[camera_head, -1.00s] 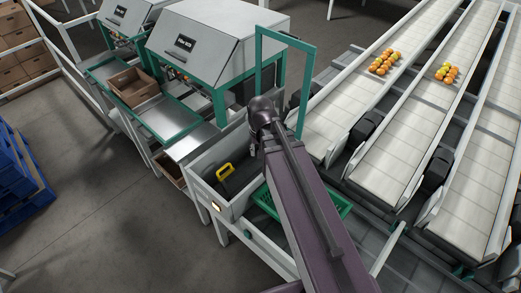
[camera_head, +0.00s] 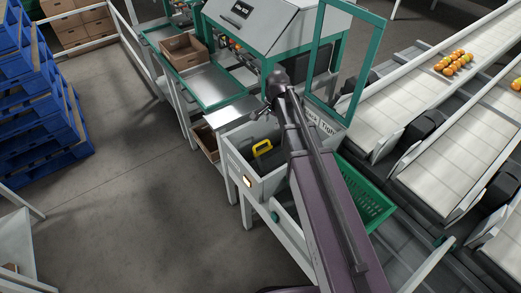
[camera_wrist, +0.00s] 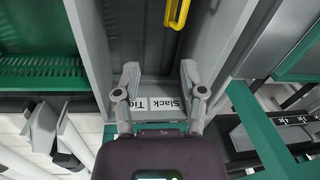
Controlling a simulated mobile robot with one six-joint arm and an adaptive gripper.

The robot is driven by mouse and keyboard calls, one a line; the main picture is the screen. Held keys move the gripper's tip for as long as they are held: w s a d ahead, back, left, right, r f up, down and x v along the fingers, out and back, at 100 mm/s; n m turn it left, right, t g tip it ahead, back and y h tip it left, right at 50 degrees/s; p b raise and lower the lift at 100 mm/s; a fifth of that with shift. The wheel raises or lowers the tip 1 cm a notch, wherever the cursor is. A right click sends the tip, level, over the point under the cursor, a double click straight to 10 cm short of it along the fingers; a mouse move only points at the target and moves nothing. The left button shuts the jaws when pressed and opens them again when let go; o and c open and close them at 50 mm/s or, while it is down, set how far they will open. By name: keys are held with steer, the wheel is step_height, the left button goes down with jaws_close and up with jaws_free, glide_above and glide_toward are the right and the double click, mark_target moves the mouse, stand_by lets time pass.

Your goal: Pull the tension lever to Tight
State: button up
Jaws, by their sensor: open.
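A yellow handle (camera_head: 262,148) stands in a grey open-topped trough (camera_head: 262,187). It also shows at the top edge of the wrist view (camera_wrist: 177,12). I cannot tell for sure that it is the tension lever. A white label (camera_wrist: 160,104) reading "Slack" and "Tig…" is on the trough's end; its two words also show in the head view (camera_head: 319,122). My gripper (camera_wrist: 160,70) is open and empty over the trough, its fingers apart either side of the label. The handle is beyond the fingertips, untouched.
A green crate (camera_head: 372,205) sits right of the trough. A green upright frame (camera_head: 358,72) stands behind it. Conveyors with orange fruit (camera_head: 455,61) run at the right. Blue pallets (camera_head: 38,105) are stacked at the left. The floor (camera_head: 130,200) between is open.

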mark_target(260, 144)
steer(key=w+a+f+m+b, duration=0.2)
steer(key=w+a+f, duration=0.1)
steer(key=shift+w, duration=0.15)
steer(key=shift+f, duration=0.1)
steer(key=f+b, duration=0.4)
steer(key=w+f+b, duration=0.1)
steer(key=f+b, duration=0.4)
steer(key=a+f+b, duration=0.1)
steer(key=f+b, duration=0.3)
steer(key=shift+w+f+b, duration=0.2)
steer(key=shift+b, duration=0.1)
stand_by(0.8)
jaws_close()
steer(key=shift+s+a, duration=0.1)
